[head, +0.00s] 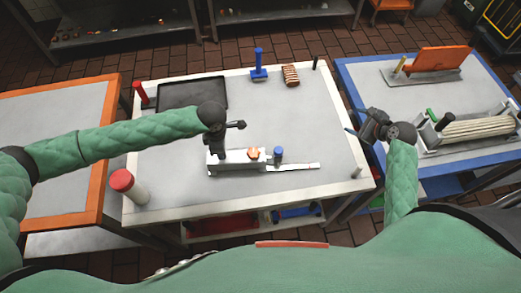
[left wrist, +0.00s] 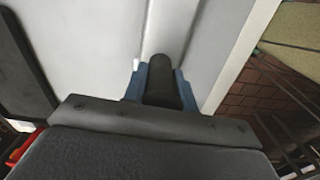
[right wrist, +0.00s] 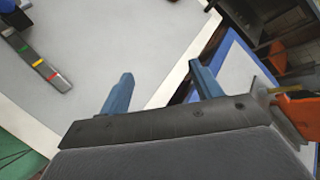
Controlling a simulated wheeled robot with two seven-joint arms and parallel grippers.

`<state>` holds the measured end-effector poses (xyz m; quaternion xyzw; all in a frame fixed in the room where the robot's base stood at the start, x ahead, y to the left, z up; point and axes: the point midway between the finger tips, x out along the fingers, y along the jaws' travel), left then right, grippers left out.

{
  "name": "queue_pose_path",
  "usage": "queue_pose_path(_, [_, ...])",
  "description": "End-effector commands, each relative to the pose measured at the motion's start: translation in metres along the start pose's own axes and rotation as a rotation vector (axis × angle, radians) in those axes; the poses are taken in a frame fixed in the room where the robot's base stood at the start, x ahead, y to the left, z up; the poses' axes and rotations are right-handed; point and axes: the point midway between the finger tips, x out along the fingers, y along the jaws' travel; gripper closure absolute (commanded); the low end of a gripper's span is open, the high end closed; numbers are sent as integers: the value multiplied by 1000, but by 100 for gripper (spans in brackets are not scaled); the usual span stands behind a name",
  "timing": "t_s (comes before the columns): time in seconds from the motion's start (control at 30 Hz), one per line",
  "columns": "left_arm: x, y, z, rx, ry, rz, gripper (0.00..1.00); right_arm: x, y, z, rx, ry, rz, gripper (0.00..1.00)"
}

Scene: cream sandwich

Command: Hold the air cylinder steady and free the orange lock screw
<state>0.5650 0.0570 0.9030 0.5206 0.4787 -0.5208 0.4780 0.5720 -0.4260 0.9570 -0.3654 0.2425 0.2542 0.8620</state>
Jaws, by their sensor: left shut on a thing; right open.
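The white block-shaped device (head: 235,162) lies on the middle table, with a flat bar reaching right. An orange knob (head: 253,153), which looks like the lock screw, sits on top. A blue knob (head: 278,153) stands right of it. My left gripper (head: 224,143) is over the device's left end, its fingers hard to make out in the head view. In the left wrist view its blue fingers are shut on a dark round post (left wrist: 163,75); I cannot tell whether this is the air cylinder. My right gripper (head: 357,122) is open and empty near the table's right edge.
A black tray (head: 190,93), red post (head: 141,92), blue stand (head: 259,72) and brown ridged block (head: 290,75) are at the back. A red-topped cylinder (head: 124,182) stands front left. The bar (right wrist: 40,63) carries coloured marks.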

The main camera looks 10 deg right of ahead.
Motion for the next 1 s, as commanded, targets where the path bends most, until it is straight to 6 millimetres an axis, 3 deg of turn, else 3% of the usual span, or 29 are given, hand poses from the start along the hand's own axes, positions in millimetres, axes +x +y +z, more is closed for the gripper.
queue_pose_path(0.03, [0, 0, 0, 0, -1, 1, 100, 10, 22, 25, 17, -26, 74, 36])
queue_pose_path(0.2, [0, 0, 0, 0, -1, 1, 100, 29, 97, 104, 64, -84, 334, 36])
queue_pose_path(0.4, [0, 0, 0, 0, -1, 1, 100, 27, 159, 169, 79, -106, 560, 36])
queue_pose_path(0.5, [0, 0, 0, 0, -1, 1, 100, 23, 175, 186, 78, -106, 624, 36])
queue_pose_path(0.67, [0, 0, 0, 0, -1, 1, 100, 23, 188, 197, 78, -105, 667, 36])
queue_pose_path(1.0, [0, 0, 0, 0, -1, 1, 100, 59, 217, 203, 79, -105, 669, 36])
